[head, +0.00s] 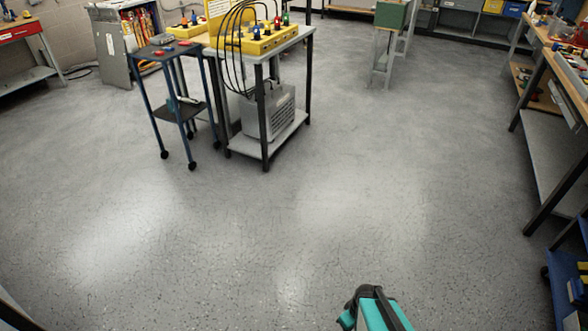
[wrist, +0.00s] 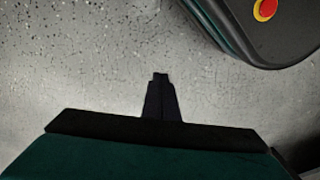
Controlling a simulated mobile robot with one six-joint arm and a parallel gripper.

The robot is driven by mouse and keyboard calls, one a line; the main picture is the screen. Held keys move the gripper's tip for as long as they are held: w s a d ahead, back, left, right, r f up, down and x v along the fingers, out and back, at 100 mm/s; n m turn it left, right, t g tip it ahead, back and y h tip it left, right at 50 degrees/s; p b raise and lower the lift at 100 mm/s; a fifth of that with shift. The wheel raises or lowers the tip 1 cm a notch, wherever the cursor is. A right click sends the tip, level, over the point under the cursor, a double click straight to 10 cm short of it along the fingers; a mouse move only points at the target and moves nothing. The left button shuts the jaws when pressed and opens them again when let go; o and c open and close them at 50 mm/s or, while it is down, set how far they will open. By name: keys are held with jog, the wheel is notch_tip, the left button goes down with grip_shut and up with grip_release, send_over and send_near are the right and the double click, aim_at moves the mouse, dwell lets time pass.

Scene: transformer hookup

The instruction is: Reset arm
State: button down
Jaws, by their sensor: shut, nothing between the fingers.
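My gripper (wrist: 161,78) shows in the wrist view as a dark, narrow pair of fingers closed together, with nothing between them. It points over bare grey floor. In the head view only a teal and black part of my own arm shows at the bottom, right of the middle, and the fingertips cannot be made out there. In the wrist view a dark rounded part of my own base with a red and yellow button fills the top right corner.
A bench (head: 291,40) carries a yellow panel (head: 254,43) with black cables, and a grey unit (head: 268,112) on its lower shelf. A blue wheeled cart (head: 185,105) stands left of it. Workbenches (head: 556,150) line the right side. The floor (head: 300,230) between is clear.

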jog(key=s+a+r+m+g+h, duration=0.1)
jog(key=s+m+g, duration=0.4)
jog(key=s, duration=0.7)
jog(key=shift+a+r+m+p, duration=0.3)
jog(key=shift+a+r+m, duration=0.4)
jog(key=shift+m, duration=0.2)
